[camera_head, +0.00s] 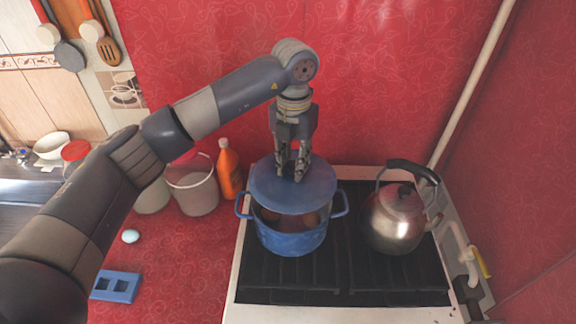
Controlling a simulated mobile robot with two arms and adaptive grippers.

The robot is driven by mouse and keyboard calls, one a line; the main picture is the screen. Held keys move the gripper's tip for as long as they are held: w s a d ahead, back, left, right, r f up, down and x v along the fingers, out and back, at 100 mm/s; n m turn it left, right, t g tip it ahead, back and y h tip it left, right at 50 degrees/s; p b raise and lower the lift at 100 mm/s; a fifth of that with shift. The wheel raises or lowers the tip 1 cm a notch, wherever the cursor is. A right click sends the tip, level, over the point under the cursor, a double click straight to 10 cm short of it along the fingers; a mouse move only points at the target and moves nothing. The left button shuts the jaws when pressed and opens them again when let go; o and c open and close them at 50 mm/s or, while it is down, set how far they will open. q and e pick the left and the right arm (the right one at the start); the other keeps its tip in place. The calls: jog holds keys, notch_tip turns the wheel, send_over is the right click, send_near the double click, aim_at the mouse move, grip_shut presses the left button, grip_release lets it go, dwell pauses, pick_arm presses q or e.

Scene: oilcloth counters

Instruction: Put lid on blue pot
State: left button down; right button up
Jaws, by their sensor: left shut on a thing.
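A blue pot (290,242) with two side handles stands on the left side of the black stove top. Brownish contents show inside it through the gap at the front. The blue lid (310,193) is over the pot, set toward the back, and looks raised above the rim. My left gripper (293,174) points down and is shut on the lid at its top middle; the fingers hide the knob. Whether the lid touches the pot's back rim cannot be told. My right gripper is not in view.
A steel kettle (392,222) stands on the stove (340,285) right of the pot. An orange bottle (229,170) and a white bucket (193,186) stand left of it. A blue block with holes (116,286) and a pale egg-shaped thing (130,236) lie on the red counter.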

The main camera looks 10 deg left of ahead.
aim_at(292, 175)
pick_arm(q)
jog(key=shift+w, duration=0.2)
jog(key=shift+s+r, duration=0.15)
jog(key=shift+s, duration=0.8)
jog(key=shift+w+f+b, duration=0.1)
jog(key=shift+f+b, duration=0.45)
jog(key=shift+f, duration=0.15)
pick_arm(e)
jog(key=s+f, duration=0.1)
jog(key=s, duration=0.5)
pick_arm(q)
jog(key=f, duration=0.1)
jog(key=f+b, duration=0.1)
jog(key=f, duration=0.1)
jog(key=shift+w+b, duration=0.2)
jog(key=shift+b, duration=0.1)
jog(key=shift+f, duration=0.2)
jog(key=shift+f+b, duration=0.2)
jog(key=shift+b, duration=0.15)
jog(key=shift+f, duration=0.1)
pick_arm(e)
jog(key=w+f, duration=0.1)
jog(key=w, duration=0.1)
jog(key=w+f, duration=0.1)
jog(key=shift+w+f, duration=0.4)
